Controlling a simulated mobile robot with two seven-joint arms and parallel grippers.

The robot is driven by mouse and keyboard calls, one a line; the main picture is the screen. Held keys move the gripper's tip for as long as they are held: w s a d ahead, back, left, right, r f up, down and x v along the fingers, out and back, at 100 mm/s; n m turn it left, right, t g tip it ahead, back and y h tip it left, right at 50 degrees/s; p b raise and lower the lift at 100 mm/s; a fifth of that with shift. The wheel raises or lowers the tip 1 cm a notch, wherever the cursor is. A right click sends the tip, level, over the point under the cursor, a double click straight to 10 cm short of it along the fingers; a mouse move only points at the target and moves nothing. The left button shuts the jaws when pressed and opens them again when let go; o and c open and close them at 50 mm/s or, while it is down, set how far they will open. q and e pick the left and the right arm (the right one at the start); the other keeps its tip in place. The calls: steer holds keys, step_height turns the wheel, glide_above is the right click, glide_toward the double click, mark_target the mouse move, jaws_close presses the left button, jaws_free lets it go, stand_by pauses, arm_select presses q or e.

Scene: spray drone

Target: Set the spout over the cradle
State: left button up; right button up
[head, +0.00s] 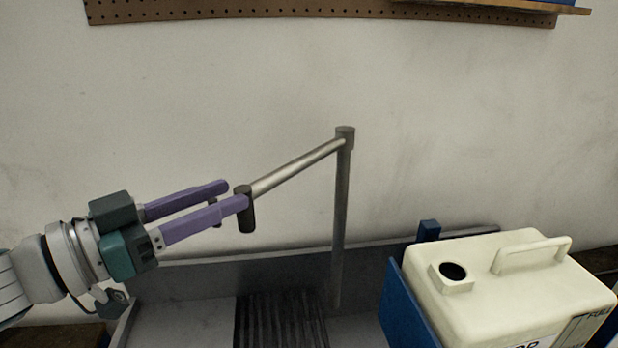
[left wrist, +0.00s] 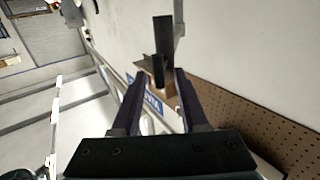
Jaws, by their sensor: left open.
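The spout is a metal tube (head: 297,168) that slopes down to the left from the top of a grey post (head: 342,220). A dark nozzle (head: 246,212) hangs at its outer end. My left gripper (head: 232,196) is open, its two purple fingers pointing right at the nozzle. In the left wrist view the dark nozzle (left wrist: 163,45) stands at the gap between the fingertips; I cannot tell if a finger touches it. What seems to be the cradle, a blue holder (head: 402,310), stands at the lower right with a cream tank (head: 500,300) in it. My right gripper is not in view.
A grey tray (head: 185,322) with a dark ribbed section (head: 280,325) lies below the spout. The tank has an open round mouth (head: 453,272) and a handle. A pegboard (head: 250,8) runs along the wall above. The air between spout and tank is free except for the post.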

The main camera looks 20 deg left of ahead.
arm_select(q)
steer(key=shift+c, duration=0.3)
jaws_close()
stand_by(1.0)
